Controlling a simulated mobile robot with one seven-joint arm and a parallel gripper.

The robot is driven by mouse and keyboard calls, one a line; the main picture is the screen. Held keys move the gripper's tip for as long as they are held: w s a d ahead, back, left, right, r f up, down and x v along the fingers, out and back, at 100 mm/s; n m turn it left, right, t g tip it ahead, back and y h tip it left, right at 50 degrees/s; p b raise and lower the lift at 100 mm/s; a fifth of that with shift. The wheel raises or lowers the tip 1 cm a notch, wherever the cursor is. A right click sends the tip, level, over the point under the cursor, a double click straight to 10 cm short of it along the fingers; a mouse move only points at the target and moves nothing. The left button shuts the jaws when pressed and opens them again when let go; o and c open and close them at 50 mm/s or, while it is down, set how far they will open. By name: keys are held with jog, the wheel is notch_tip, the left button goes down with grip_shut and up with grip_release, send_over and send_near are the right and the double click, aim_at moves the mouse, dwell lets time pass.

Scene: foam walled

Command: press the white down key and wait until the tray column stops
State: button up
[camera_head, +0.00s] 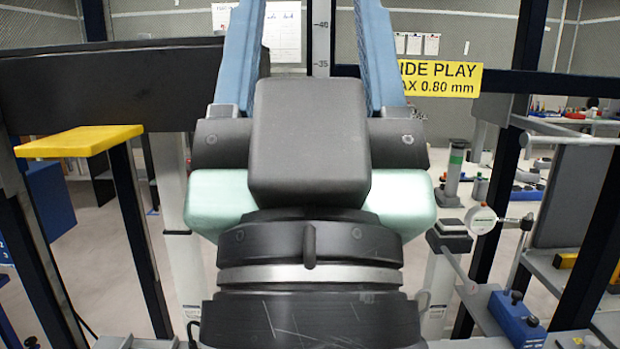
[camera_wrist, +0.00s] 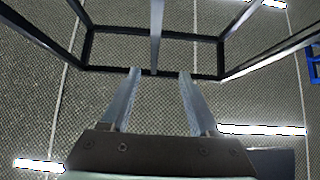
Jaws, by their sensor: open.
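My gripper (camera_wrist: 159,74) points up and is open, with two long, bluish-grey fingers wide apart and nothing between them. In the head view its body fills the middle and the fingertips run out of the top edge. In the wrist view the fingers stand against a dark overhead frame and the ceiling. I cannot make out a white down key in either view; my gripper and wrist hide much of the middle. A vertical scale (camera_head: 321,40) with marks 40 and 35 shows between the fingers. I cannot tell whether it belongs to the tray column.
A yellow-topped ledge (camera_head: 80,141) on a dark post stands at left, below a dark beam (camera_head: 110,85). A yellow side-play sign (camera_head: 440,78) hangs at right. A dial gauge (camera_head: 482,219) and a blue block (camera_head: 517,318) sit at lower right. Dark posts flank my arm.

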jog(key=shift+d+r, duration=0.15)
jog(key=shift+c, duration=0.5)
grip_shut()
dwell(1.1)
